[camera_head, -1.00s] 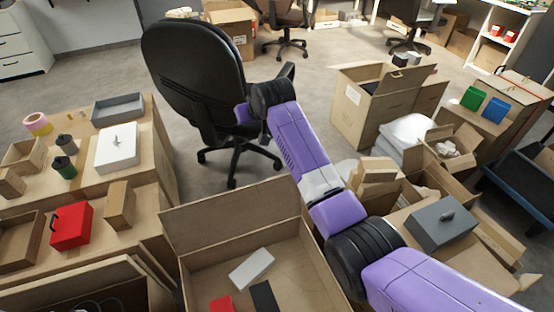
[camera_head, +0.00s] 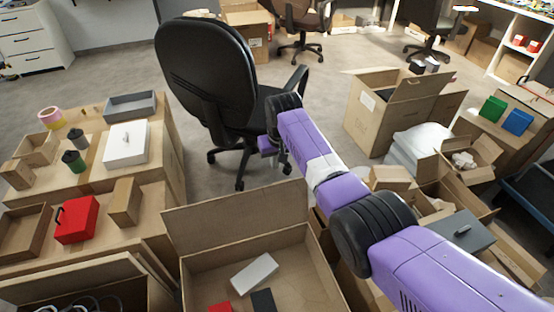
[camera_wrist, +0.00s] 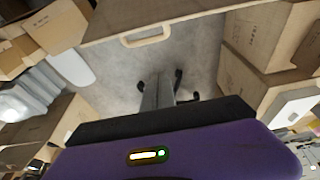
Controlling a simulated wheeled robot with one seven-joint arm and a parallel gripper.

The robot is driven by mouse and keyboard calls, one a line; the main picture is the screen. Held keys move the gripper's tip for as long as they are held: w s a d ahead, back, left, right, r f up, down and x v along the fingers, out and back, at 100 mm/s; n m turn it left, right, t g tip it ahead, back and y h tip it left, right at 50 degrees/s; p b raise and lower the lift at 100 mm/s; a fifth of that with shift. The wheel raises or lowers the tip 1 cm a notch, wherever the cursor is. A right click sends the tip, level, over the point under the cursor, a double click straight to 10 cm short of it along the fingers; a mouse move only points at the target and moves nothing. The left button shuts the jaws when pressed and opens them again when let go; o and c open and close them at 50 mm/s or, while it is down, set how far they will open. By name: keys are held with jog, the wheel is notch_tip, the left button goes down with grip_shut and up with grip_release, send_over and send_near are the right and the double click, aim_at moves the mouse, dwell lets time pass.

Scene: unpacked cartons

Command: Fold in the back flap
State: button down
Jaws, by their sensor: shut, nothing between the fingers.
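The open carton (camera_head: 190,285) stands at the bottom centre of the head view. Its back flap (camera_head: 236,216) stands up along the far edge, leaning slightly outward. Inside lie a white box (camera_head: 254,272), a red item (camera_head: 220,307) and a black item (camera_head: 263,301). My purple arm reaches past the carton's right side. My gripper (camera_head: 284,164) is above and beyond the flap, apart from it, pointing down. In the wrist view its fingers (camera_wrist: 158,90) look shut with nothing between them. A brown cardboard panel with a handle hole (camera_wrist: 146,36) spans the top there.
A black office chair (camera_head: 207,70) stands just behind my gripper. Open cartons (camera_head: 385,120) and a white bag (camera_head: 415,145) crowd the right.

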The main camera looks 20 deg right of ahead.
jog(key=shift+s+f, duration=1.3)
jog(key=shift+s, duration=0.3)
jog(key=shift+s, duration=0.1)
